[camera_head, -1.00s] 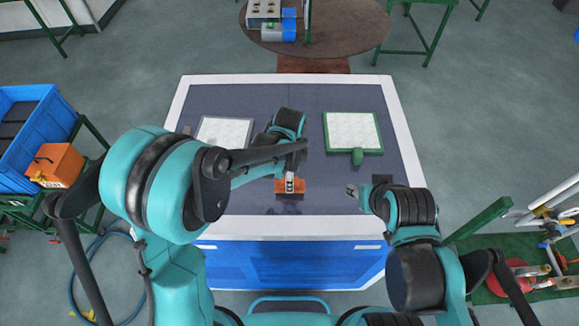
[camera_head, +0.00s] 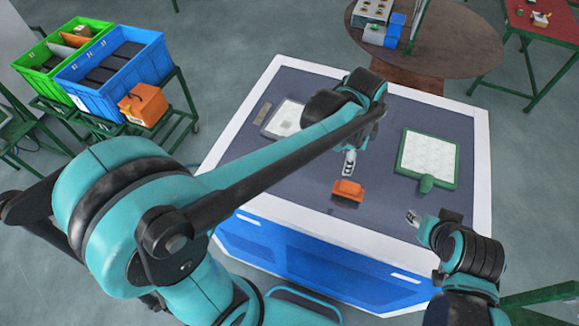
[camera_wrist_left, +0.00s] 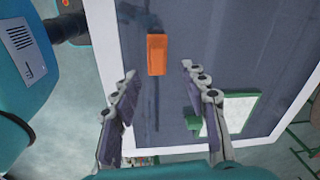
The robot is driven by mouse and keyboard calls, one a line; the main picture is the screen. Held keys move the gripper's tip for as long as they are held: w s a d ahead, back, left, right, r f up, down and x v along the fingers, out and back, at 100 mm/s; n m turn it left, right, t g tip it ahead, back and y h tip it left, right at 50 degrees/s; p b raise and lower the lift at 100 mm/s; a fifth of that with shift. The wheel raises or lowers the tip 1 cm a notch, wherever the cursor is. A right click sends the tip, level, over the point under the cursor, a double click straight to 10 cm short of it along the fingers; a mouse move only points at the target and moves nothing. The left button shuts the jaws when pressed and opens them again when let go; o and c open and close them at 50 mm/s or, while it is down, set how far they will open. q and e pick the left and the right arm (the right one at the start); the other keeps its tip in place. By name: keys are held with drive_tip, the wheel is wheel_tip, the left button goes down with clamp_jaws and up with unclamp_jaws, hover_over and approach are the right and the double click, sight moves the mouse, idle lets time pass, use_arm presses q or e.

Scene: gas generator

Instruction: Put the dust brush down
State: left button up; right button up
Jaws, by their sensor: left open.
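The dust brush is an orange block (camera_head: 347,190) lying on the dark table top (camera_head: 300,185), near its front edge. It also shows as an orange block (camera_wrist_left: 156,54) in the left wrist view. My left gripper (camera_head: 349,164) is just behind the brush in the head view, apart from it. In the left wrist view the left gripper (camera_wrist_left: 158,70) has its fingers spread, with nothing between them, and the brush lies past the fingertips. My right gripper (camera_head: 412,217) hangs by the table's front right; its finger gap is too small to judge.
A green-framed white filter panel (camera_head: 428,155) lies on the table's right side. A second pale panel (camera_head: 285,118) is partly hidden behind my left arm. Blue (camera_head: 115,60) and green (camera_head: 62,48) bins and an orange box (camera_head: 143,104) stand at the left. A round table (camera_head: 440,40) stands behind.

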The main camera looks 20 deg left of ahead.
use_arm(q)
drive_tip(key=s+a+r+n+t, duration=0.1)
drive_tip(key=s+a+n+t, duration=0.5)
drive_tip(key=s+a+n, duration=0.5)
drive_tip(key=shift+a+n, duration=1.95)
drive_tip(key=shift+n, duration=0.25)
drive_tip(key=shift+s, duration=0.1)
